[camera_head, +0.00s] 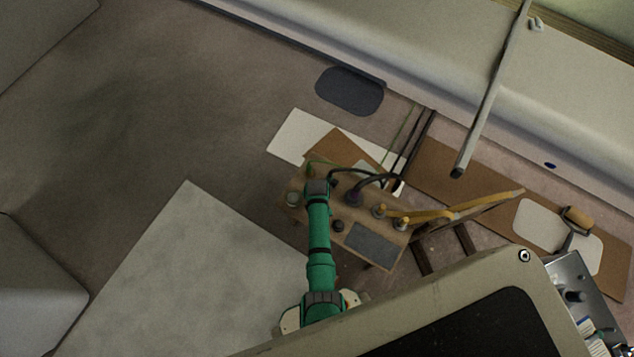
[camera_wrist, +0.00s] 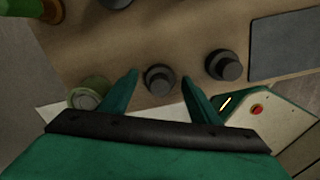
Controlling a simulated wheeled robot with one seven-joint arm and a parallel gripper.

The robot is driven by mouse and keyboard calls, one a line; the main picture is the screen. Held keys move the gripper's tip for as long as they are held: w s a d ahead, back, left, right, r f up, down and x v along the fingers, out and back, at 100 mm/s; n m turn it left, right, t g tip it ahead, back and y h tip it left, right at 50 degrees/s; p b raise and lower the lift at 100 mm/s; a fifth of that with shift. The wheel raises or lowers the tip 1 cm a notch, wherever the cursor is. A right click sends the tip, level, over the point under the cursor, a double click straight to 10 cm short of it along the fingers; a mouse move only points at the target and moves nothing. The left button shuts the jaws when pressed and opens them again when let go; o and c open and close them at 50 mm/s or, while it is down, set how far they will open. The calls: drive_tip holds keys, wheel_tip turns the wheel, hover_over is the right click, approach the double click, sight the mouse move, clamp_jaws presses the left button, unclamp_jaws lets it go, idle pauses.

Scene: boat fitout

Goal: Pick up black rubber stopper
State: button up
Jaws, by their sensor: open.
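Two similar dark, round, stepped pieces stand on the wooden bench top; I cannot tell for certain which is the black rubber stopper. One dark piece (camera_wrist: 160,78) lies between my fingertips in the wrist view, with a gap on both sides. The other dark piece (camera_wrist: 224,65) stands just right of my right finger; it seems to be the dark round piece (camera_head: 338,226) in the head view. My gripper (camera_wrist: 159,81) is open and empty, its fingers pointing toward the bench top. In the head view my arm hides the fingers and the first piece.
The wooden bench (camera_head: 305,215) also holds a small greenish jar (camera_head: 292,198), which is close left of my fingers in the wrist view (camera_wrist: 88,93). A grey mat (camera_head: 375,243) lies to the right.

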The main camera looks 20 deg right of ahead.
drive_tip(key=shift+c, duration=0.4)
drive_tip(key=c, duration=1)
drive_tip(key=shift+c, duration=0.2)
drive_tip(key=shift+r, duration=0.2)
drive_tip(key=shift+r, duration=0.6)
drive_tip(key=s+d+r, duration=0.2)
drive_tip(key=s+r, duration=0.3)
drive_tip(key=s, duration=0.1)
drive_tip(key=s+d+r, duration=0.3)
drive_tip(key=s+r, duration=0.3)
drive_tip(key=s, duration=0.1)
drive_tip(key=shift+d+r, duration=0.25)
drive_tip(key=shift+w, duration=0.15)
